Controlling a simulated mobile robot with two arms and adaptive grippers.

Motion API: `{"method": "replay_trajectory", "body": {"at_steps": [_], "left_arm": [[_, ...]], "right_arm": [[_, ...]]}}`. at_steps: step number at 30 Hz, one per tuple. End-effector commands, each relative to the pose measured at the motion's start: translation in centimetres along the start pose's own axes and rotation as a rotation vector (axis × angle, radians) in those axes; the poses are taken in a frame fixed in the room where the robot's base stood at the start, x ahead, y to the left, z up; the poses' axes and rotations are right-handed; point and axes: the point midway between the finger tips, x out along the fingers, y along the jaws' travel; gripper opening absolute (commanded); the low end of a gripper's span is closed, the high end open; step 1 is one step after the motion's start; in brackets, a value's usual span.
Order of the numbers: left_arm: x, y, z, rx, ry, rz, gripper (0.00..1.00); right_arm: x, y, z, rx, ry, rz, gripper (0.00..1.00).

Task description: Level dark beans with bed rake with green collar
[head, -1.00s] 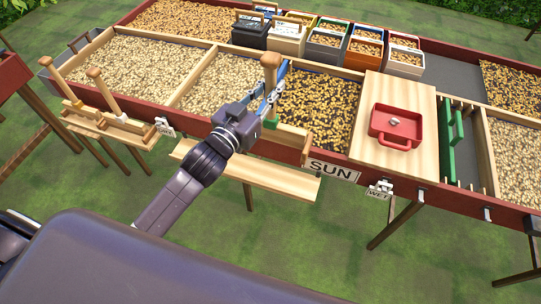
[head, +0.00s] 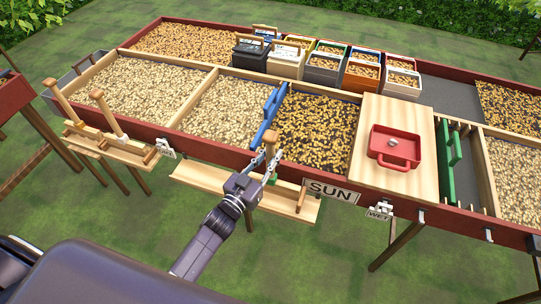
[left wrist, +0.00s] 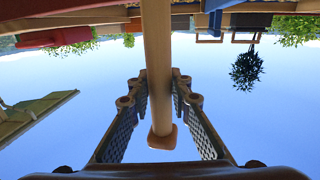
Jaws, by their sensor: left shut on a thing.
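The dark beans (head: 325,118), mixed with yellow ones, fill a bay in the middle of the long bed and look fairly even. My left gripper (head: 268,163) is just outside the bed's front wall, shut on the wooden handle of the rake (head: 271,140). The rake's green collar (head: 271,180) shows just below the gripper, at the hanging wooden shelf (head: 205,177). Its head is mostly hidden, and I cannot tell whether it rests on the shelf. In the left wrist view, the handle (left wrist: 157,70) runs between the fingers. My right gripper is not in view.
A blue divider (head: 267,115) stands left of the dark beans. A wooden board (head: 365,170) with a red scoop-like tray (head: 394,147) lies to their right. Two other rakes (head: 58,100) (head: 105,112) stand on a rack at left. Several bean boxes (head: 322,68) line the back.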

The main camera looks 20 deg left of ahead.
Motion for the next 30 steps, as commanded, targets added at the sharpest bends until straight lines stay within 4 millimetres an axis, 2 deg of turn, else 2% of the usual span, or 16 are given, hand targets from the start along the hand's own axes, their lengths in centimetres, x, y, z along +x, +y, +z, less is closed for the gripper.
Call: {"method": "replay_trajectory", "body": {"at_steps": [14,15,18,30], "left_arm": [[0.1,0.0,0.7,0.000,0.005,0.001,0.00],[0.0,0.0,0.7,0.000,0.001,0.000,0.23],[0.0,0.0,0.7,0.000,0.001,0.000,0.34],[0.0,0.0,0.9,0.000,0.001,-0.001,0.36]], "right_arm": [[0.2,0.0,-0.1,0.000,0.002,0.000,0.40],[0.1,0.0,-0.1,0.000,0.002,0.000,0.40],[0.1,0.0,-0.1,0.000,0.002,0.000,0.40],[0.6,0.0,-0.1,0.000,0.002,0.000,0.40]]}}
